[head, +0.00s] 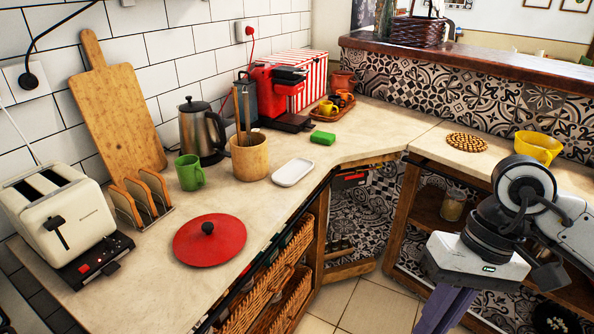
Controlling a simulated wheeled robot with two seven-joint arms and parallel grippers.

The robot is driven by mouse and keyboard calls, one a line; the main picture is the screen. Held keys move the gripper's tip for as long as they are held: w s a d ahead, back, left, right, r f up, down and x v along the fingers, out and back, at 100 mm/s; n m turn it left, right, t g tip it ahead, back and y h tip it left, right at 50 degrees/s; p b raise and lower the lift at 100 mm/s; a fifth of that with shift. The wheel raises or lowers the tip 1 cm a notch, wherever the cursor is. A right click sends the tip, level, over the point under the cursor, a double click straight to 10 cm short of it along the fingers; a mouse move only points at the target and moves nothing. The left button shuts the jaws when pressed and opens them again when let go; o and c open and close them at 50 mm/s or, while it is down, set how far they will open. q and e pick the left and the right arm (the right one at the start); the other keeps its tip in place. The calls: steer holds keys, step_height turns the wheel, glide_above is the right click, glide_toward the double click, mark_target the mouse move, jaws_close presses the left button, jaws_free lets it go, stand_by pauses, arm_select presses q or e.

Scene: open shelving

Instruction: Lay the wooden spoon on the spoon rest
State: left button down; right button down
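A tan wooden crock (249,158) stands on the counter with long utensils upright in it. One is a wooden handle (237,112), likely the wooden spoon; its lower end is hidden inside the crock. A small white oval dish (293,172), which looks like the spoon rest, lies empty to the right of the crock, near the counter's front edge. My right gripper (442,314) is at the lower right, well away from both, pointing down in front of the shelving. Its fingers are cut off by the frame edge, so its opening is unclear. My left gripper is out of view.
A steel kettle (202,131), a green mug (190,172) and a green sponge (322,138) stand around the crock. A red lid (209,241), a toast rack (143,203) and a toaster (58,216) are nearer. A red coffee machine (279,95) stands behind.

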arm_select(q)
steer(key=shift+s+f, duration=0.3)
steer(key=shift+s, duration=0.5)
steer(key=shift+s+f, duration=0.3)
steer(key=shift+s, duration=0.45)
